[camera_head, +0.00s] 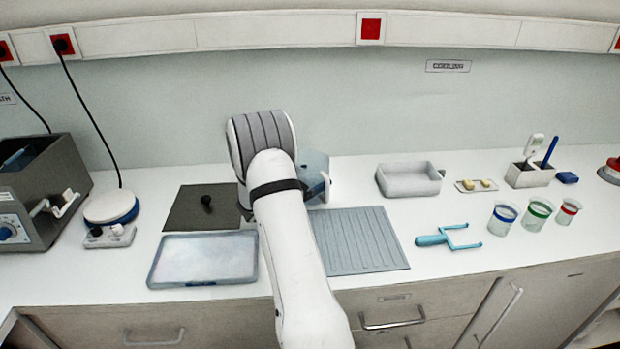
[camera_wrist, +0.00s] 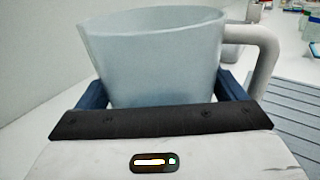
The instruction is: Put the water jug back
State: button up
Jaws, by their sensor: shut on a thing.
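The water jug (camera_head: 314,165) is a translucent pale blue vessel, partly hidden behind my arm in the head view. In the wrist view the jug (camera_wrist: 155,55) fills the middle, upright, its handle to the right and its mouth open at the top. My gripper (camera_wrist: 162,92) is shut on the jug, with a dark blue finger on each side of its body. In the head view my arm hides most of the gripper. I cannot tell whether the jug's base touches the counter.
A ribbed grey mat (camera_head: 360,240) lies right of my arm, and a dark mat (camera_head: 190,210) and shallow tray (camera_head: 205,260) lie left. A hotplate (camera_head: 110,207) is left.

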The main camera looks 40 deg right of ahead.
jog(key=shift+f, duration=0.25)
jog(key=o, duration=1.5)
jog(key=shift+r, duration=0.1)
jog(key=shift+c, duration=0.2)
